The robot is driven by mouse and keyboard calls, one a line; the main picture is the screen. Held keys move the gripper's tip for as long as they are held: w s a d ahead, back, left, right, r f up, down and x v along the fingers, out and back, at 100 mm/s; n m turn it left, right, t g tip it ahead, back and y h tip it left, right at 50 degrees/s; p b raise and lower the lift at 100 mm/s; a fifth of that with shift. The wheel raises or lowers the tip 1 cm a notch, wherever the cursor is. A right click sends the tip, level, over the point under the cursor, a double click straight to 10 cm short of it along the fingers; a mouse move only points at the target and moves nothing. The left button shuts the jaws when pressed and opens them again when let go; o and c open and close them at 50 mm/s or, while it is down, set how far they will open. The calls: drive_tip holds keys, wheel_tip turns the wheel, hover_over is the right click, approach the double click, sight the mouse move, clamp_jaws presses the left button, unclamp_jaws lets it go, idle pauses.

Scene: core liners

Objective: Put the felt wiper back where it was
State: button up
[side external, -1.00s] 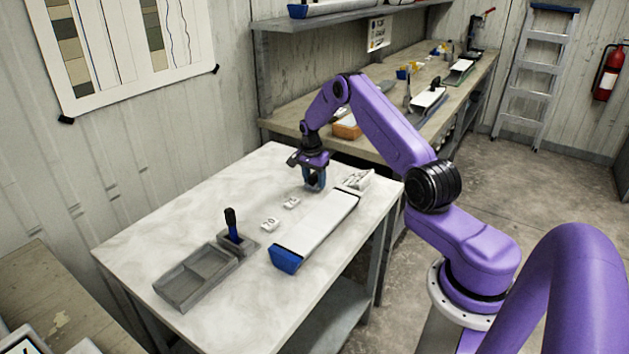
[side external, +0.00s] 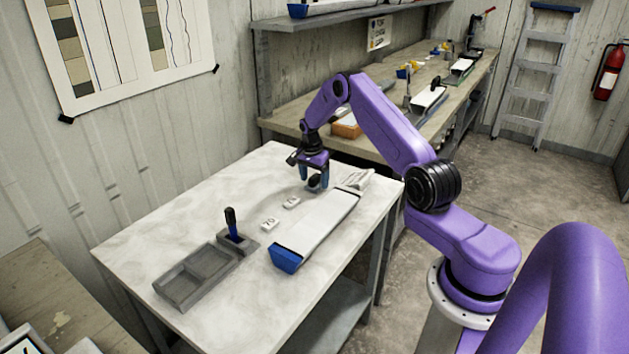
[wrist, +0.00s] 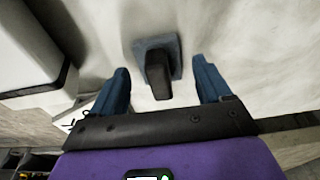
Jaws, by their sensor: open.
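The felt wiper, as I take it, is a dark handle on a grey-blue square pad (wrist: 172,45), standing on the white tabletop in the wrist view. In the side view its dark shape (side external: 314,182) shows between my fingers, near the far end of the table. My gripper (wrist: 161,68) is open, with one blue finger on each side of the handle and visible gaps to both. In the side view my gripper (side external: 315,180) is low over the table. The wiper's underside is hidden.
A long white core liner with a blue end cap (side external: 285,259) lies close beside my gripper. Small white number blocks (side external: 270,224), a holder with a blue-and-black tool (side external: 232,222) and a grey two-compartment tray (side external: 183,290) stand nearer. White papers or blocks (side external: 357,179) lie behind.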

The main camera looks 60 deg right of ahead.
sight(312, 178)
wheel_tip(312, 178, up, 11)
drive_tip(key=a, duration=0.1)
drive_tip(key=a+r+n, duration=0.3)
drive_tip(key=a+n, duration=0.1)
drive_tip(key=a, duration=0.5)
drive_tip(key=a+r+n, duration=0.3)
drive_tip(key=a, duration=0.5)
drive_tip(key=s+a+r+n+y, duration=0.1)
drive_tip(key=s+a+r+n, duration=0.1)
drive_tip(key=s+a+n, duration=0.35)
drive_tip(key=s+a+r+n, duration=0.2)
drive_tip(key=s+a, duration=0.1)
drive_tip(key=a, duration=0.5)
drive_tip(key=s+a+r+n, duration=0.1)
drive_tip(key=s+a+n, duration=0.25)
drive_tip(key=s, duration=0.45)
drive_tip(key=s+a+r+n, duration=0.1)
drive_tip(key=s+a+n, duration=0.2)
drive_tip(key=s+n, duration=0.35)
drive_tip(key=s+d+n, duration=0.1)
drive_tip(key=s+n, duration=0.5)
drive_tip(key=s, duration=0.9)
drive_tip(key=shift+s+d+f+y, duration=0.15)
drive_tip(key=shift+d+f+y, duration=0.1)
drive_tip(key=shift+d+y, duration=0.15)
